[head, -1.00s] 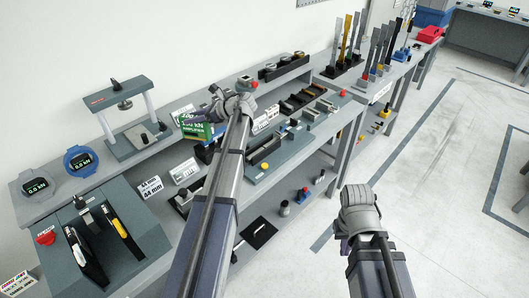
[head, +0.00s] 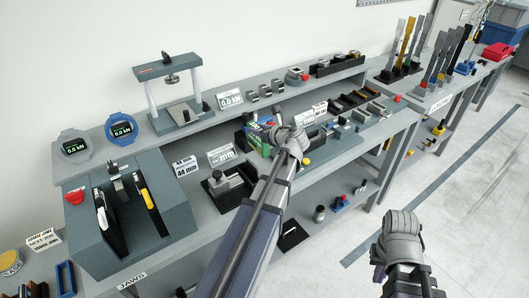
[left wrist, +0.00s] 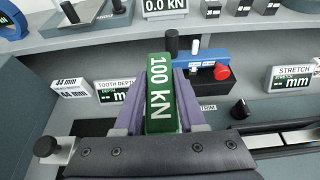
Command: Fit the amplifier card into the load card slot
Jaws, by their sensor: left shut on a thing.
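The amplifier card (left wrist: 160,95) is a green block with "100 kN" in white on its upper face. My left gripper (left wrist: 160,82) is shut on it, with a purple finger on each side. A blue block (left wrist: 208,58) with a black knob and a red button lies just beyond the card in the left wrist view. I cannot make out a load card slot. My right gripper (head: 393,245) is off the bench at the right; its fingers are mostly hidden.
A "TOOTH DEPTH" sign (left wrist: 113,90) and a "STRETCH" sign (left wrist: 291,78) stand either side of the card. A grey jaw fixture (head: 130,215) and round gauges (head: 122,130) are at the left. A press frame (head: 172,90) stands behind. Open floor lies at the right.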

